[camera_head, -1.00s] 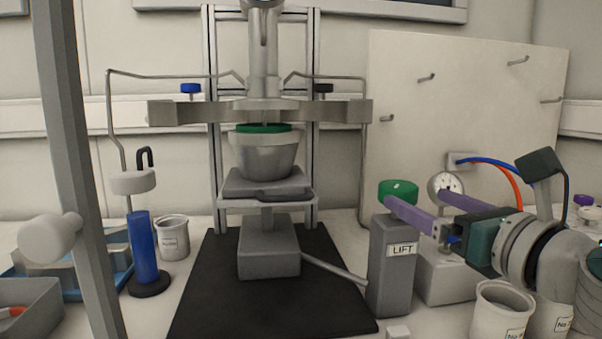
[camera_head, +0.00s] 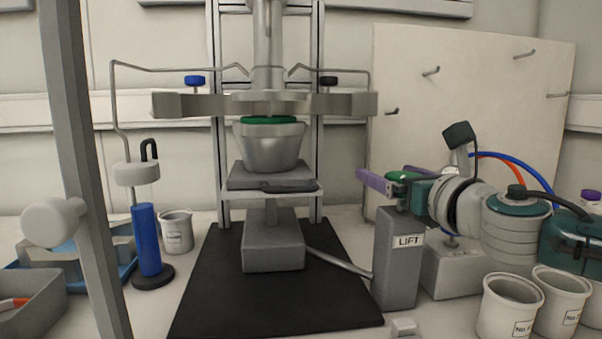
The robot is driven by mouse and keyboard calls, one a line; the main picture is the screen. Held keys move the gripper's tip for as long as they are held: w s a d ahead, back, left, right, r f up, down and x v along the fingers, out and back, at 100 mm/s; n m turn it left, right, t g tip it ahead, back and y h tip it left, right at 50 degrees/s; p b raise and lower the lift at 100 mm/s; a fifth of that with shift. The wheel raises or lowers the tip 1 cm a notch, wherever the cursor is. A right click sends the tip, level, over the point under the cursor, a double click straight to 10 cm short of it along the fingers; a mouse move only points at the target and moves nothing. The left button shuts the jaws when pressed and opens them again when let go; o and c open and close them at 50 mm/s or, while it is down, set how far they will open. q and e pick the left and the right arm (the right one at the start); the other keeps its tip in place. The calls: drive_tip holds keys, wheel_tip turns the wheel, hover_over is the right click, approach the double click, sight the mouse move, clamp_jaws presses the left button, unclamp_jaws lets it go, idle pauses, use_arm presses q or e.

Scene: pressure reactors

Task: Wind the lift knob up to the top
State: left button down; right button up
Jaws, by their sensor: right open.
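The green lift knob (camera_head: 404,177) sits on top of the grey post labelled LIFT (camera_head: 398,255). My right gripper (camera_head: 388,177) reaches in from the right at knob height. Its purple fingers are open, one on the near left side of the knob and the other partly hidden behind it. I cannot tell whether they touch the knob. The lift platform (camera_head: 272,188) holds a grey vessel (camera_head: 270,150) with green contents, close under the metal ring (camera_head: 350,104) of the reactor. My left gripper is not in view.
A rod (camera_head: 338,263) links the lift base (camera_head: 272,245) to the post. White labelled pots (camera_head: 508,308) stand at the front right, under my right arm. A blue cylinder (camera_head: 146,240) and a pot (camera_head: 176,232) stand left.

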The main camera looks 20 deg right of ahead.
drive_tip(key=shift+c, duration=0.2)
drive_tip(key=c, duration=1.3)
